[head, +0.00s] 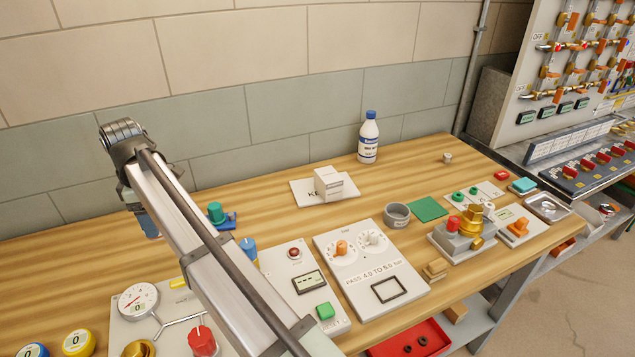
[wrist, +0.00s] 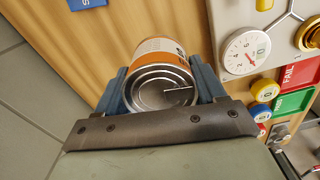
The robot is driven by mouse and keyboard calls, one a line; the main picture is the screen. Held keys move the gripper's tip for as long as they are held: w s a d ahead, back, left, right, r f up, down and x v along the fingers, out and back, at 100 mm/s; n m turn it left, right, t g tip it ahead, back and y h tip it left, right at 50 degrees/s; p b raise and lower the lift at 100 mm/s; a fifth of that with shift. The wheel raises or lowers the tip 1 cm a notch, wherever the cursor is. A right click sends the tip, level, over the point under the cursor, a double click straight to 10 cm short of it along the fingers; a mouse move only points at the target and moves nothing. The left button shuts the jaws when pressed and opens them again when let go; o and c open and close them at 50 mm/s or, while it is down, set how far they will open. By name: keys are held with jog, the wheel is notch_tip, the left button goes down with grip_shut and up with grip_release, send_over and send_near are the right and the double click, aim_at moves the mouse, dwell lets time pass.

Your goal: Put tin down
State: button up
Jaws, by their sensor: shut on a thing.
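In the wrist view, a tin (wrist: 160,82) with an orange and white label shows its round ringed metal end toward the camera. My gripper (wrist: 159,70) is shut on it, with one blue finger on each side. The wooden bench top (wrist: 80,50) is behind the tin; I cannot tell whether the tin touches it. In the head view, part of my gripper (head: 148,224) shows at the left, over the bench by the wall, mostly behind my arm. The tin is hidden there.
A gauge panel (wrist: 225,20) is close to the right of the tin in the wrist view. In the head view, a green-topped item (head: 216,212), a blue knob (head: 249,246), a white box (head: 328,182) and a bottle (head: 368,140) stand farther right. Bare wood lies at left (head: 60,270).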

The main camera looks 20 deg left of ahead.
jog(key=w+d+m, duration=0.1)
jog(key=w+d, duration=0.4)
jog(key=w, duration=0.3)
jog(key=w+d+m, duration=0.2)
jog(key=w+d, duration=0.2)
jog(key=w, duration=0.4)
jog(key=w+d+m, duration=0.5)
jog(key=w+d, duration=1.3)
jog(key=d, duration=0.3)
jog(key=w+d+m, duration=0.4)
jog(key=w+d, duration=1.5)
jog(key=d, duration=0.2)
jog(key=f+m, duration=0.1)
jog(key=f, duration=0.2)
jog(key=f+m, duration=0.1)
jog(key=f, duration=0.2)
jog(key=f+m, duration=0.2)
jog(key=f, duration=0.1)
jog(key=shift+w+a+f, duration=0.1)
jog(key=shift+w+f, duration=0.2)
jog(key=shift+f, duration=0.1)
jog(key=shift+f, duration=0.1)
jog(key=o, duration=1.1)
